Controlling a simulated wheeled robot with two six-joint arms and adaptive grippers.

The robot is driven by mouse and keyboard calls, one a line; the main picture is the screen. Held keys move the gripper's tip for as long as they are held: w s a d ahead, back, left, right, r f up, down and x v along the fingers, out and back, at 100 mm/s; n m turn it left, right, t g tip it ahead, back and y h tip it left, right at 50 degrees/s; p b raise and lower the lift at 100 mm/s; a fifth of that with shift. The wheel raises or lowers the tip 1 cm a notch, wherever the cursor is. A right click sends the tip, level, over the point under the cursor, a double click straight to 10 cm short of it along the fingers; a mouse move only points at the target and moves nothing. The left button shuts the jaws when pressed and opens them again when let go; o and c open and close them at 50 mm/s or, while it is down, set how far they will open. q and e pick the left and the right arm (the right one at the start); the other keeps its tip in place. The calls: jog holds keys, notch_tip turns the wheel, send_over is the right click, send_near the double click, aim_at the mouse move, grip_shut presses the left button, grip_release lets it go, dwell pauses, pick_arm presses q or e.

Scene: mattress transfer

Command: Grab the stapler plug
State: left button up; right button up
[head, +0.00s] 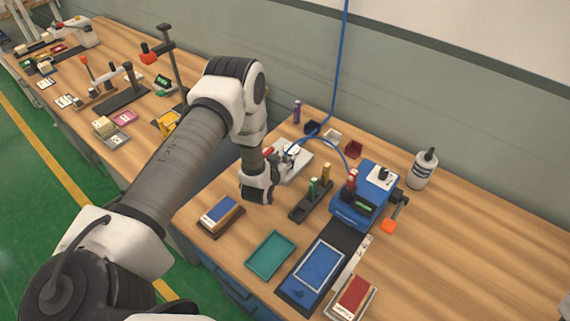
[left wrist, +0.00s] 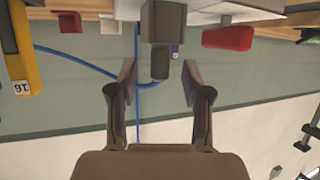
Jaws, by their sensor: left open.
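My left gripper (head: 272,172) is low over the bench beside a white plate (head: 298,168). In the left wrist view its fingers (left wrist: 158,92) are open and spread apart. A grey block with a dark cylindrical end, seemingly the stapler plug (left wrist: 160,62), shows between and just beyond the fingers, with no visible contact. In the head view I cannot clearly separate the plug from the plate fittings and gripper. A blue stapler machine (head: 375,183) stands right of the plate. My right gripper is not in view.
A blue cable (head: 338,80) hangs along the wall and loops by the plate; it passes behind the fingers in the wrist view. A black rack (head: 298,213) with upright pieces, a teal tray (head: 270,256) and a blue-topped block (head: 220,212) stand close by. The right bench is clear.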

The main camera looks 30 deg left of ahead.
pick_arm(q)
jog(key=shift+s+d+r, duration=0.15)
jog(key=shift+s+r, duration=0.15)
jog(key=shift+s, duration=0.05)
grip_shut()
jog(key=shift+w+f, duration=0.1)
